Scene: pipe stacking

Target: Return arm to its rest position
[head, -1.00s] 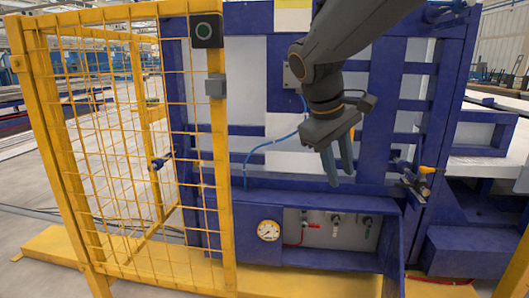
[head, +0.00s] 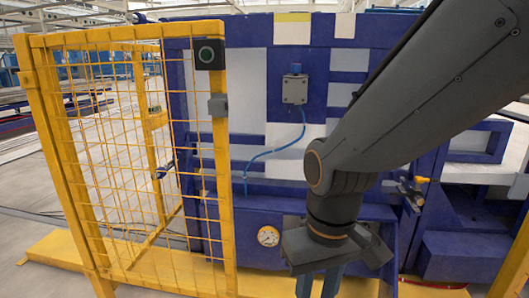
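My gripper (head: 319,285) hangs at the bottom centre right of the head view, pointing down. Its two blue-grey fingers show only in their upper part, with a gap between them, and the tips are cut off by the lower edge. I see nothing held between the visible parts. My arm crosses from the upper right corner down to the gripper and stands in front of the blue machine (head: 230,25).
A yellow mesh gate (head: 130,160) stands at the left. A pressure gauge (head: 268,236) sits on the machine's low front, left of my gripper. A grey box (head: 294,89) with a blue hose (head: 275,150) is on the panel.

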